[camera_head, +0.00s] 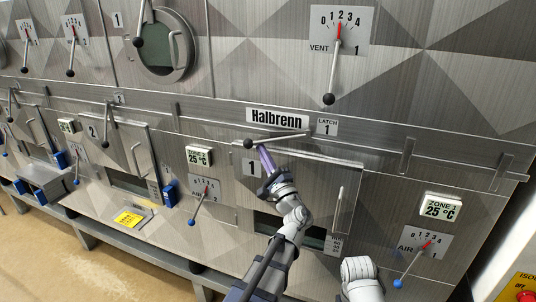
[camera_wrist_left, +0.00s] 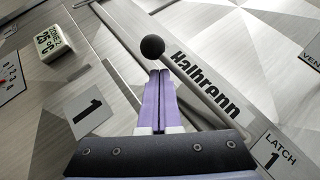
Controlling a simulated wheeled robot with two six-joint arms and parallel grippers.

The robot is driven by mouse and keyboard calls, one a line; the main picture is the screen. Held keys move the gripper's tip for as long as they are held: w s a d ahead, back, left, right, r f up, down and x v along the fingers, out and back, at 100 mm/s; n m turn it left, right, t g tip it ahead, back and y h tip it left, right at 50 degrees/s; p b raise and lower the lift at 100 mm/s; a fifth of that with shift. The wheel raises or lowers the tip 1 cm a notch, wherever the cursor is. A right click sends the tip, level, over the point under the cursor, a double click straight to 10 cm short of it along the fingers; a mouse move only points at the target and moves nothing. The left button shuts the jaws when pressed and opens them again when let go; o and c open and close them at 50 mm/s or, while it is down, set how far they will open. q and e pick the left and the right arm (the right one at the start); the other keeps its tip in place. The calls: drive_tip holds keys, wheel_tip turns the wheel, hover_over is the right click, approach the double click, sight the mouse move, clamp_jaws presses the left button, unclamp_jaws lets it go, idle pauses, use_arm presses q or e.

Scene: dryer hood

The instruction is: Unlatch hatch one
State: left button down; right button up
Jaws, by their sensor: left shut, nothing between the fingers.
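Hatch one (camera_head: 310,185) is a brushed-metal door with a "1" label and a vertical bar handle (camera_head: 338,210) at its right side. The latch 1 lever (camera_head: 280,138) lies almost level across the hatch's top edge, with its black ball knob (camera_head: 248,144) at the left end. The knob also shows in the left wrist view (camera_wrist_left: 152,46), with the rod running down to the right. My left gripper (camera_head: 263,151) has its purple fingers shut and empty, just below the lever near the knob. In the left wrist view the fingertips (camera_wrist_left: 159,73) appear close to the rod; contact is unclear.
A "LATCH 1" plate (camera_head: 327,127) and a "Halbrenn" plate (camera_head: 276,118) sit above the lever. A long metal rail (camera_head: 400,148) runs along the hood. The vent lever (camera_head: 333,75) hangs above right, the air lever (camera_head: 412,264) below right.

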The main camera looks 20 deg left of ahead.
use_arm(q)
drive_tip(key=shift+a+r+p, duration=0.2)
drive_tip(key=shift+r+p, duration=0.15)
drive_tip(key=shift+r, duration=0.15)
drive_tip(key=shift+a+r+p, duration=0.15)
drive_tip(key=shift+r+p, duration=0.15)
drive_tip(key=shift+r, duration=0.15)
drive_tip(key=s+f+b, duration=0.5)
drive_tip(key=f+b, duration=0.7)
drive_tip(key=shift+a, duration=0.3)
